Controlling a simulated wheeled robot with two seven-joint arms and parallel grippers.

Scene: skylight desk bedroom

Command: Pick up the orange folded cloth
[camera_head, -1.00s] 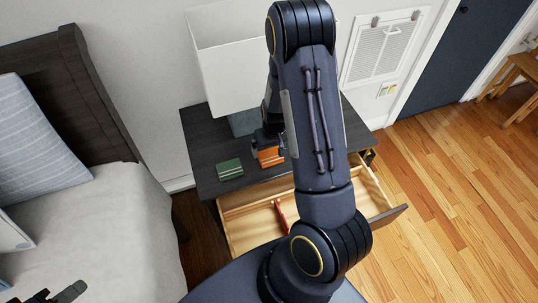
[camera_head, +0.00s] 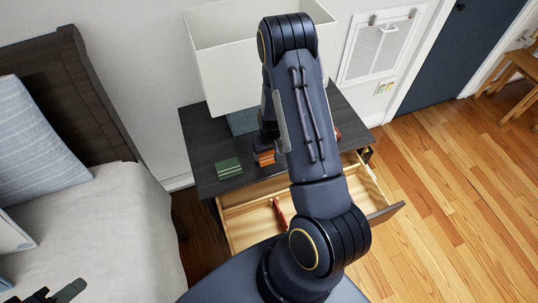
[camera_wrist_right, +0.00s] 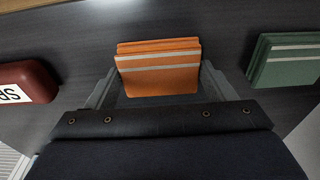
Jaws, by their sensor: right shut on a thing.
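The orange folded cloth (camera_head: 265,158) is on the dark nightstand top in front of the lamp, partly covered by my right arm. In the right wrist view the cloth (camera_wrist_right: 158,78) has a pale stripe and sits between the two fingers of my right gripper (camera_wrist_right: 160,88). That gripper is shut on it, one finger at each side. I cannot tell whether the cloth is clear of the surface. My left gripper (camera_head: 58,293) is at the bottom left corner of the head view, empty, with its fingers apart and partly cut off.
A green folded cloth (camera_head: 229,168) lies left of the orange one. The white-shaded lamp (camera_head: 228,75) stands close behind. The drawer (camera_head: 240,228) below is open, with a red item (camera_head: 280,212) inside.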

